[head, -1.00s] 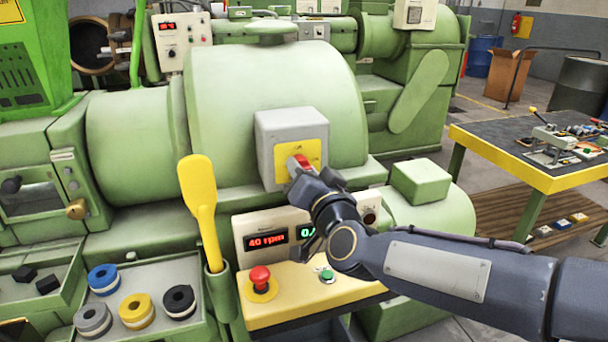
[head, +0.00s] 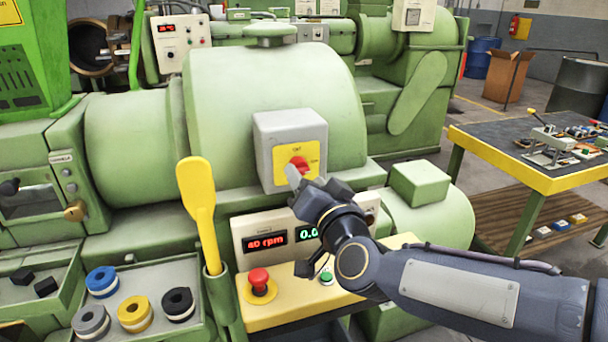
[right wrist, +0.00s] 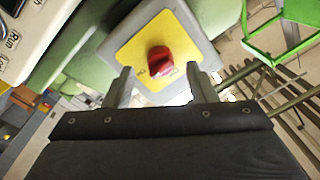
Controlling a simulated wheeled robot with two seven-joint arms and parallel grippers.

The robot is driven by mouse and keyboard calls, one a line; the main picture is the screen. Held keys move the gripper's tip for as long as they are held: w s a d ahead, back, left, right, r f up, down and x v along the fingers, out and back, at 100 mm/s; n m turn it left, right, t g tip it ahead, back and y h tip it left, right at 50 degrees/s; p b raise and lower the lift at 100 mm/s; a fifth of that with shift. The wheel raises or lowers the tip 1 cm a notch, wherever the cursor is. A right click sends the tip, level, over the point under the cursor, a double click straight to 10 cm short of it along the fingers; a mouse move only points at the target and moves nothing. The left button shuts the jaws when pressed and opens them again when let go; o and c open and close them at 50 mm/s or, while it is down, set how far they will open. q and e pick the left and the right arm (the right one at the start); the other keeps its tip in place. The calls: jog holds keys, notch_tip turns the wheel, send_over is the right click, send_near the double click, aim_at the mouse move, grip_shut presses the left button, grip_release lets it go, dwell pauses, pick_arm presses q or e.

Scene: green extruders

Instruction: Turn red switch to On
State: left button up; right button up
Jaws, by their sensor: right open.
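The red switch (head: 298,164) is a rotary knob on a yellow plate (head: 309,149) on the front of a grey box (head: 291,124) on the green machine. In the right wrist view the red knob (right wrist: 160,61) lies just beyond and between my two fingertips, with a gap around it. My right gripper (head: 300,183) is open and empty, just in front of and below the knob. In the right wrist view its fingers (right wrist: 158,82) stand apart. The lettering on the plate is too small to read surely. My left gripper is not in view.
Below are a red mushroom button (head: 260,281) and a green button (head: 326,278) on a yellow panel. A yellow paddle (head: 200,205) stands in a holder at left. Colored rings lie in a tray (head: 152,272). A workbench (head: 500,150) stands at right.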

jog(key=v, duration=0.5)
